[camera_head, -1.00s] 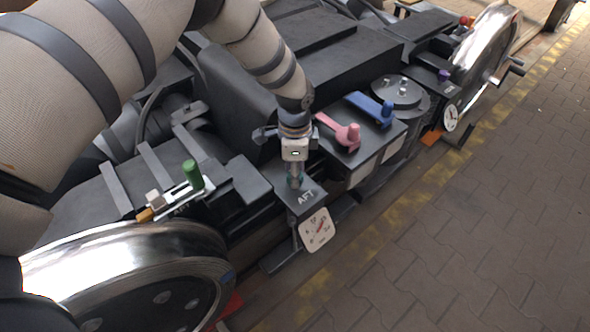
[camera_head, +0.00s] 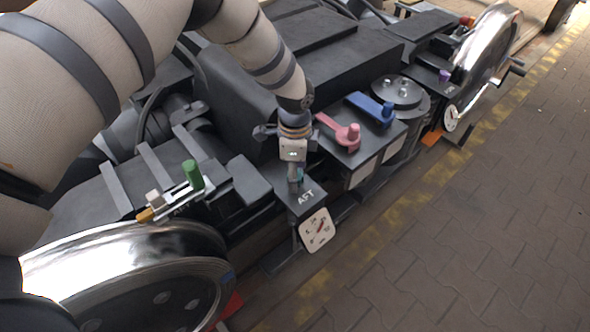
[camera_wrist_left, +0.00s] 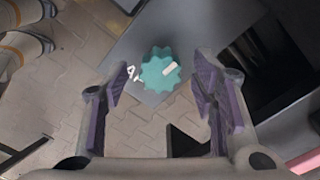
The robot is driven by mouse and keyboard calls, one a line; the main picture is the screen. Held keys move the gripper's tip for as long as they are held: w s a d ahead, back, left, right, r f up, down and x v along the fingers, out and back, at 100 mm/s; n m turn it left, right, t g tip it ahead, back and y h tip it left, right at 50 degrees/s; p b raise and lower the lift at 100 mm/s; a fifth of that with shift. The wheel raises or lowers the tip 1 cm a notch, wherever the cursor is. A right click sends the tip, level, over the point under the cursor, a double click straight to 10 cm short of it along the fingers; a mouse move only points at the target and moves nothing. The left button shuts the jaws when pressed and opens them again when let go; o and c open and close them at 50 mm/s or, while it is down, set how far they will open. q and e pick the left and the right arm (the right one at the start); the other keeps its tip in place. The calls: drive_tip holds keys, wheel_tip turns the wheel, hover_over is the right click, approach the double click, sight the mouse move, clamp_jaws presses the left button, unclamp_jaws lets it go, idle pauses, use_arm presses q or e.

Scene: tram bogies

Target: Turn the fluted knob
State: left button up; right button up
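The fluted knob (camera_wrist_left: 160,70) is teal with a white pointer mark. It sits on a dark box marked AFT (camera_head: 306,197). In the head view it is mostly hidden behind my left gripper (camera_head: 295,186), which points down over it. In the left wrist view, my left gripper (camera_wrist_left: 163,92) has its two purple-padded fingers apart on either side of the knob, with visible gaps; the knob looks just beyond the fingertips. A white dial (camera_head: 317,230) with a red needle hangs on the box's front. My right gripper is not in view.
A pink lever (camera_head: 347,135) and a blue lever (camera_head: 371,108) stand on the neighbouring box to the right. A green handle (camera_head: 193,174) is to the left. Large shiny wheels (camera_head: 140,262) flank the bogie. The paved floor (camera_head: 490,220) at right is clear.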

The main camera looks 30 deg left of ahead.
use_arm(q)
wheel_tip(320, 180, up, 12)
idle(0.5)
drive_tip(key=s+d+f+n+g+h+p, duration=0.1)
drive_tip(key=s+d+f+n+p, duration=0.15)
drive_tip(key=s, duration=0.45)
drive_tip(key=s+d+f+n+p, duration=0.1)
drive_tip(key=s+f+n, duration=0.1)
drive_tip(key=s+f, duration=0.35)
drive_tip(key=s+d+f+n+g+h+p, duration=0.1)
drive_tip(key=s+d+f+n, duration=0.1)
drive_tip(key=s, duration=0.6)
drive_tip(key=s+a+r+n+y+p, duration=0.1)
drive_tip(key=s+n+p, duration=0.1)
drive_tip(key=s, duration=0.9)
drive_tip(key=s+a+r+n+y+p, duration=0.1)
drive_tip(key=s+n, duration=0.4)
drive_tip(key=s, duration=0.6)
drive_tip(key=shift+s+a+r+p, duration=0.4)
drive_tip(key=shift+a+r+p, duration=0.15)
drive_tip(key=shift+a, duration=0.2)
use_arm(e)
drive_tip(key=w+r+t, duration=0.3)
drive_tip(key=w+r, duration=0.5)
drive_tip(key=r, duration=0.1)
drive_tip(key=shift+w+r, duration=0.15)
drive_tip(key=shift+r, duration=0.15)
